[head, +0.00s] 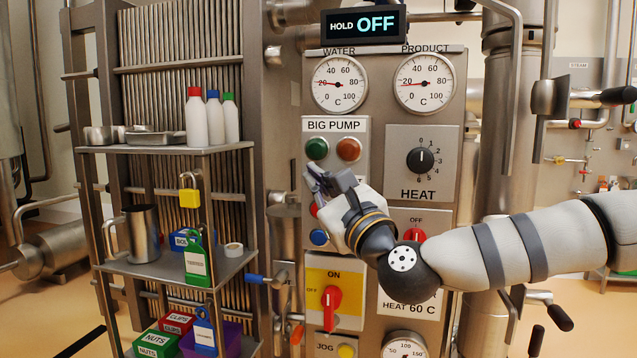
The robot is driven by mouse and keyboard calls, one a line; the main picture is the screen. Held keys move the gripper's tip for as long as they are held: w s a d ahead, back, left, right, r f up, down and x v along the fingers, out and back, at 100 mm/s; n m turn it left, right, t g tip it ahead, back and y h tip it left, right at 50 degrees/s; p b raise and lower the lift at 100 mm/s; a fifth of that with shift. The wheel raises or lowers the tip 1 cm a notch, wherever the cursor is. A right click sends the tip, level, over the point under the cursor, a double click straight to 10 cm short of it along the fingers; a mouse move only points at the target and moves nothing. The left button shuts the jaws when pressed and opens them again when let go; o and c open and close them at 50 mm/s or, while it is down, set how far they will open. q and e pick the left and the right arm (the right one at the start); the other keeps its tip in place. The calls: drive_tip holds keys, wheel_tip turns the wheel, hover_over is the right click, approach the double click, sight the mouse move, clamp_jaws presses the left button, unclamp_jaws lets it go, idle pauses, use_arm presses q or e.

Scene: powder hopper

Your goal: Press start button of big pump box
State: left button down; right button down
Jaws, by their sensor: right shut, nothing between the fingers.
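The big pump box (362,132) is a pale panel labelled "BIG PUMP" on the grey control cabinet. It carries a green button (317,148) on the left and a red-brown button (349,149) on the right. No start label is readable on either. My right gripper (314,174) is shut and empty, its fingertips just below the green button in the picture. I cannot tell how far they are from the panel. The gripper and wrist hide the panel area below. My left gripper is not in view.
Two dials, water (340,84) and product (424,82), sit above. The heat knob (421,161) is right of the pump box. A red switch on a yellow plate (318,275) is below. A shelf with bottles (196,120) and padlocks stands left. The display (363,25) reads "HOLD OFF".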

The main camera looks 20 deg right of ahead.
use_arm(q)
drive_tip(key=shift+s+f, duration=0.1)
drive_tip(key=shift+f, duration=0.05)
use_arm(e)
drive_tip(key=shift+w+d, duration=0.25)
drive_tip(key=shift+w, duration=0.1)
idle(0.4)
drive_tip(key=shift+s+a, duration=0.45)
drive_tip(key=shift+s, duration=0.25)
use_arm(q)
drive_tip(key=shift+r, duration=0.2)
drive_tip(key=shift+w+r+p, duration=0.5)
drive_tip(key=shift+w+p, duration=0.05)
use_arm(e)
drive_tip(key=s+a, duration=0.1)
drive_tip(key=s, duration=0.1)
drive_tip(key=s+a, duration=0.2)
idle(0.3)
